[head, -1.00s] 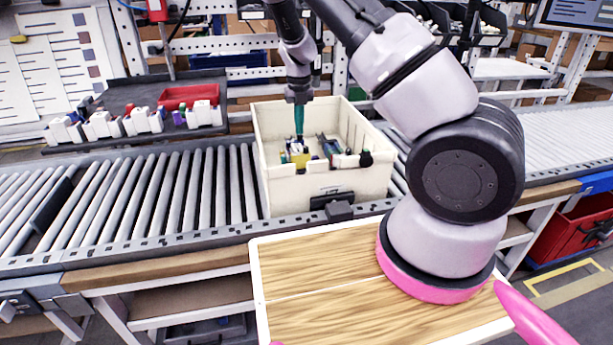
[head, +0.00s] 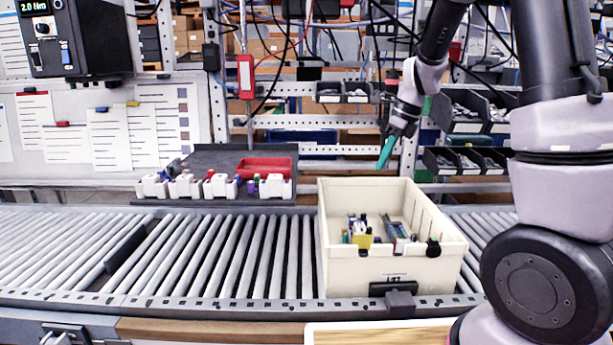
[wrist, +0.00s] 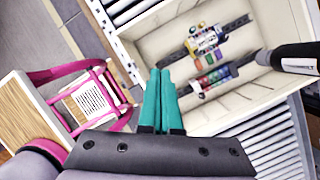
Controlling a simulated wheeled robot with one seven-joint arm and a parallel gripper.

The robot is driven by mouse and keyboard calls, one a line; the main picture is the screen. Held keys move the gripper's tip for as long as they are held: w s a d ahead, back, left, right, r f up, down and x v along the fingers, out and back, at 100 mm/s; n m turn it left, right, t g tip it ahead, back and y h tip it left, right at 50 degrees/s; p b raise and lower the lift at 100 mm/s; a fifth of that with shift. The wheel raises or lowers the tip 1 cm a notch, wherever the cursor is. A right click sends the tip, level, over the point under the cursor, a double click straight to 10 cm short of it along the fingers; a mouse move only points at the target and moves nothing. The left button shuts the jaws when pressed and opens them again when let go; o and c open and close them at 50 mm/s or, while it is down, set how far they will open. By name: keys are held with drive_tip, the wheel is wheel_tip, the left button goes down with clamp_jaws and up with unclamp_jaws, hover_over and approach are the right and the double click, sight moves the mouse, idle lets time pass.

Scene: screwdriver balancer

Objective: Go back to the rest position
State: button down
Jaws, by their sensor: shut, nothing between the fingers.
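My gripper (head: 385,154) has teal fingers and is raised above the back rim of the cream bin (head: 350,268). Its fingers are shut and hold nothing; in the wrist view the teal fingers (wrist: 160,98) lie side by side, pointing toward the bin (wrist: 255,105). Inside the bin lie a yellow-and-white part (head: 361,236) and a dark part (head: 394,228); the wrist view shows both, each with small coloured pieces. A dark cylindrical tool (wrist: 290,57) enters the wrist view from the right, over the bin's edge.
The bin stands on a roller conveyor (head: 220,250). Behind it is a dark tray with white holders (head: 185,186) and a red box (head: 264,168). Dark parts bins (head: 465,110) and hanging cables are near my arm. A pink frame (wrist: 90,100) shows in the wrist view.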

drive_tip(key=s+d+r+n+t, duration=0.2)
drive_tip(key=s+r+n+t, duration=0.1)
drive_tip(key=s+r+n, duration=0.5)
drive_tip(key=s+d+r+n+t+h, duration=0.1)
drive_tip(key=s+d+r+n+t, duration=0.1)
drive_tip(key=s+r+n, duration=0.6)
drive_tip(key=s+n, duration=0.4)
drive_tip(key=s, duration=0.2)
drive_tip(key=shift+s+n+t+h, duration=0.15)
drive_tip(key=shift+n+t+h, duration=0.15)
drive_tip(key=shift+n+t, duration=0.1)
drive_tip(key=shift+d, duration=0.25)
